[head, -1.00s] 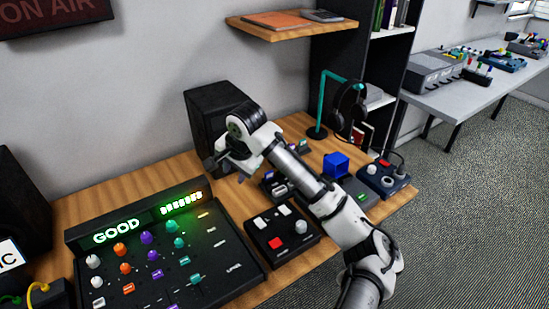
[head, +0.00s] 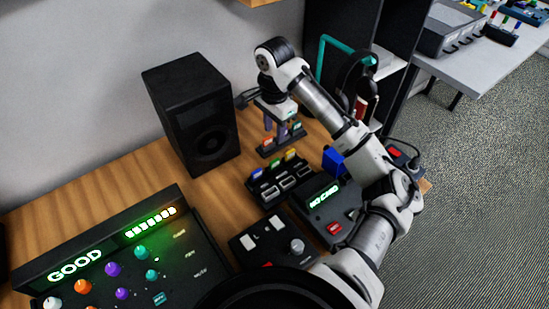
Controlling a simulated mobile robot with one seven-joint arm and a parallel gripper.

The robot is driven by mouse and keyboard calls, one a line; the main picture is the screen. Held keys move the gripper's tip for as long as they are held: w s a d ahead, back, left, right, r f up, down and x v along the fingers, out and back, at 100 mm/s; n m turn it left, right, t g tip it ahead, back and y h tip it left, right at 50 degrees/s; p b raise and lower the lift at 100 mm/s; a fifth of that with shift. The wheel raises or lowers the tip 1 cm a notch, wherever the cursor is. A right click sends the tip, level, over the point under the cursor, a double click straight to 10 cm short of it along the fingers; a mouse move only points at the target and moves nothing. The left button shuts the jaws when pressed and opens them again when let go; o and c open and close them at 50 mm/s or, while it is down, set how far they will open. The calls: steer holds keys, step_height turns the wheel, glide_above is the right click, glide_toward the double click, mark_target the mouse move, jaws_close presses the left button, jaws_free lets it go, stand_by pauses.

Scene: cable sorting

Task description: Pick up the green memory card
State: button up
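My gripper (head: 281,124) points down just above a small dark rack (head: 283,145) at the back of the desk. Its fingers look spread apart. In the rack stand small coloured cards, including a red one (head: 283,133) and a green memory card (head: 297,127) at the right end, close to the right finger. I cannot tell whether the finger touches it.
A black speaker (head: 190,118) stands left of my gripper. A blue cube (head: 332,160) and a teal stand with headphones (head: 336,45) are to the right, partly behind my arm. A mixing console (head: 110,265) and a button box (head: 268,245) fill the front. Bare desk lies below the speaker.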

glide_above(275, 160)
step_height(275, 160, down, 8)
steer(key=shift+s+a+r, duration=0.1)
steer(key=shift+s+r, duration=0.05)
steer(key=shift+r, duration=0.1)
steer(key=shift+f+p, duration=0.95)
steer(key=shift+f, duration=1.7)
steer(key=shift+c, duration=0.2)
jaws_close()
